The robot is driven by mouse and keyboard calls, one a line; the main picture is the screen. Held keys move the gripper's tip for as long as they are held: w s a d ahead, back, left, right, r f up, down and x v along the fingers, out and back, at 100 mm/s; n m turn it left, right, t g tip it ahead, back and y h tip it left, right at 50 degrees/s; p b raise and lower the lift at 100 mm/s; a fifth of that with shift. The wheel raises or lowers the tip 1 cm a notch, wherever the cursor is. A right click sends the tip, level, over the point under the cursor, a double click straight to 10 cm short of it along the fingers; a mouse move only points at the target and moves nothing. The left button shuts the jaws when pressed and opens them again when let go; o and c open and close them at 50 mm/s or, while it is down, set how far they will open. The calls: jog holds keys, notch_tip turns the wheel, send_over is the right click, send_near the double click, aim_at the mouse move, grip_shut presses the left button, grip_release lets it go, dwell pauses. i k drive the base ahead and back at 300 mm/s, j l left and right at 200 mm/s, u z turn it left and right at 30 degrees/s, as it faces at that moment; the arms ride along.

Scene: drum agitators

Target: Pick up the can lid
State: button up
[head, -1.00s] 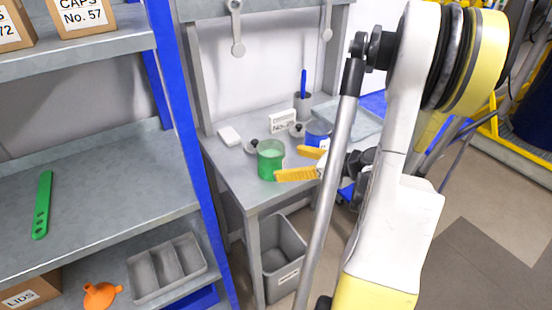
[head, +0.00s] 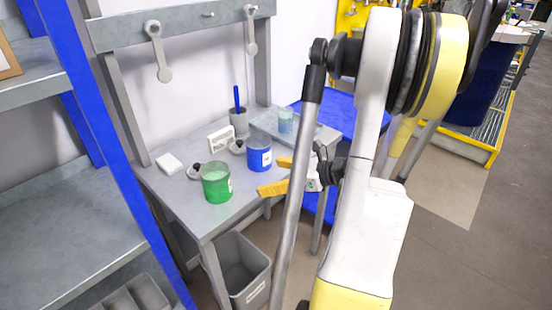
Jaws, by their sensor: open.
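Two small round grey lids with black knobs lie on the grey workbench (head: 165,195). One lid (head: 192,174) is just behind and left of a green can (head: 216,186). The other lid (head: 237,150) is behind and left of a blue can (head: 260,158), and partly hidden. I cannot tell which lid the task names. My gripper (head: 269,176) has two yellow fingers, spread apart and empty, near the bench's right front edge. It is right of the green can and in front of the blue can. My arm hides part of the bench's right side.
A white block (head: 169,163), a small sign (head: 221,139) and a grey cup with a blue-handled tool (head: 239,120) stand on the bench. A tray (head: 310,138) with a teal jar (head: 286,121) is at the back right. A grey bin (head: 244,270) stands below; a blue-post shelf is left.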

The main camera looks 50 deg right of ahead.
aim_at(237, 147)
jog(key=z, duration=1.35)
